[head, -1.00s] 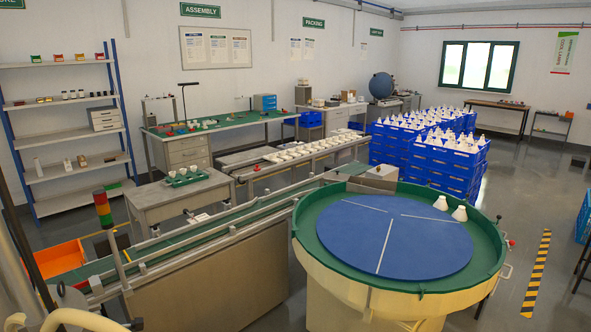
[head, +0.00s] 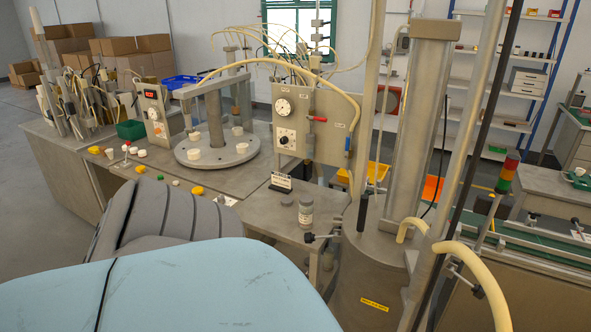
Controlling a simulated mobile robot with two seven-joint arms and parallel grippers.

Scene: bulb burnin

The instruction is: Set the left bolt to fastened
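Neither of my grippers is in the head view. I cannot make out the left bolt for certain. A black-handled clamp screw (head: 318,238) sticks out from the left side of the grey metal cylinder (head: 362,270) at the right of the middle. Another black-handled screw (head: 467,284) shows lower right, near a cream hose. Whether either one is a bolt of the task, or is tightened, cannot be told.
A grey workbench (head: 262,215) carries a round turntable (head: 217,151), a gauge panel (head: 314,122), a small bottle (head: 305,212) and coloured caps. A conveyor (head: 545,247) runs at right.

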